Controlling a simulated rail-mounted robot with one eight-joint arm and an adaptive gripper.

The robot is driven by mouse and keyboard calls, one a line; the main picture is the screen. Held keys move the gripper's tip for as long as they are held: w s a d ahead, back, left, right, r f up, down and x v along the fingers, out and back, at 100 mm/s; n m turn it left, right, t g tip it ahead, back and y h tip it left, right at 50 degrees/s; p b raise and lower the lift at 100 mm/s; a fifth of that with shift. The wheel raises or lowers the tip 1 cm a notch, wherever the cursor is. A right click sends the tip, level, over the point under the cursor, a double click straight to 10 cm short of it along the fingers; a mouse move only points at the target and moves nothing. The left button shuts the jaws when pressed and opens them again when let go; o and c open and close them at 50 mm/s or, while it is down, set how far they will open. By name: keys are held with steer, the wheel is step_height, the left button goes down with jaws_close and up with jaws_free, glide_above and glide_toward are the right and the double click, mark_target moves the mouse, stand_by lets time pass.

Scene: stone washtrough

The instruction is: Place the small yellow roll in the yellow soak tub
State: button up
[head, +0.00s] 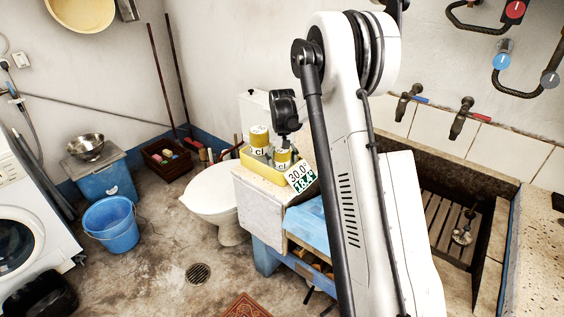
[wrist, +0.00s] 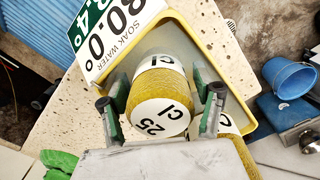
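The yellow soak tub (head: 262,172) sits on the stone ledge, with a "30.0" and "18.4" sign on its front; its rim (wrist: 236,62) shows in the wrist view. A yellow roll (head: 281,160) with a white "Cl" label is in the tub, below my gripper (head: 284,138). In the wrist view this roll (wrist: 155,92) lies between the two green-padded fingers of my gripper (wrist: 160,95), with a gap visible beside it. My gripper looks open. A second yellow roll (head: 260,140) stands behind it at the tub's far side, partly hidden in the wrist view (wrist: 226,125).
A toilet (head: 212,195) stands left of the ledge. A stone trough (head: 470,215) with a slatted rack is at right, under two taps. A blue bucket (head: 111,225) and a blue box (head: 104,181) with a metal bowl are at left. Green cloth (wrist: 58,163) lies near my gripper's left.

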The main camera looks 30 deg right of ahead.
steer(key=shift+r, duration=0.15)
step_height(320, 180, up, 12)
steer(key=shift+p, duration=0.35)
steer(key=s+a+r+n+t, duration=0.1)
steer(key=s+a+r+t, duration=0.2)
steer(key=s+a+r, duration=1.15)
steer(key=s+a+f+t, duration=0.2)
steer(key=s+a+f, duration=0.1)
steer(key=s, duration=0.8)
steer(key=s+a+f+n+t, duration=0.1)
steer(key=s+a+f+t, duration=0.1)
steer(key=s, duration=0.9)
steer(key=shift+s+a+f, duration=0.25)
steer(key=shift+a+f, duration=0.2)
steer(key=shift+a, duration=0.45)
